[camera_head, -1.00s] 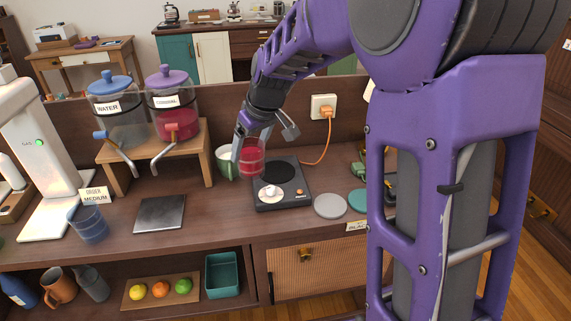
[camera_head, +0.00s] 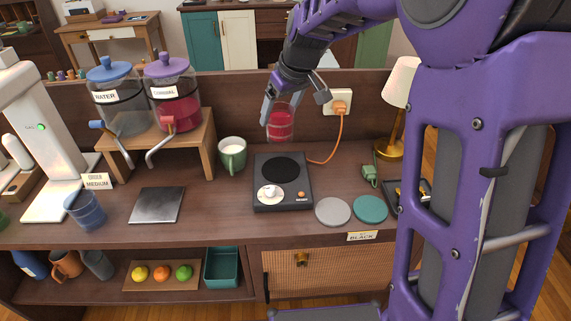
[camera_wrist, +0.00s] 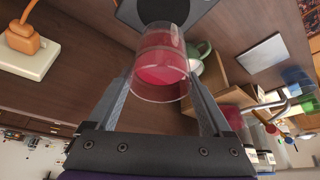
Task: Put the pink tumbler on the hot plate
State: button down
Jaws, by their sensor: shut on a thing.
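The pink tumbler (camera_head: 281,122) is see-through, with deep pink-red showing in its lower part. My gripper (camera_head: 272,112) is shut on it and holds it roughly upright in the air, above and behind the hot plate in the head view. The wrist view shows the tumbler (camera_wrist: 163,65) between the two fingers (camera_wrist: 160,90). The wrist view shows part of the hot plate (camera_wrist: 207,5) beyond the tumbler.
A green mug (camera_head: 232,155) with pale contents stands left of the hot plate. An orange cord (camera_head: 337,141) runs from the wall socket (camera_head: 337,100) behind it. Grey (camera_head: 332,211) and teal (camera_head: 370,209) discs lie at right. Drink dispensers stand on a wooden riser (camera_head: 208,140).

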aim_at(290, 125)
notch_tip(290, 125, down, 10)
jog(key=shift+r+b, duration=0.1)
jog(key=shift+b, duration=0.6)
jog(key=shift+f, duration=0.25)
grip_release()
jog(key=shift+d+r, duration=0.1)
jog(key=shift+r, duration=0.45)
jog(key=p+v, duration=0.1)
jog(key=v, duration=1)
jog(key=shift+s+r, duration=0.1)
jog(key=shift+s, duration=0.1)
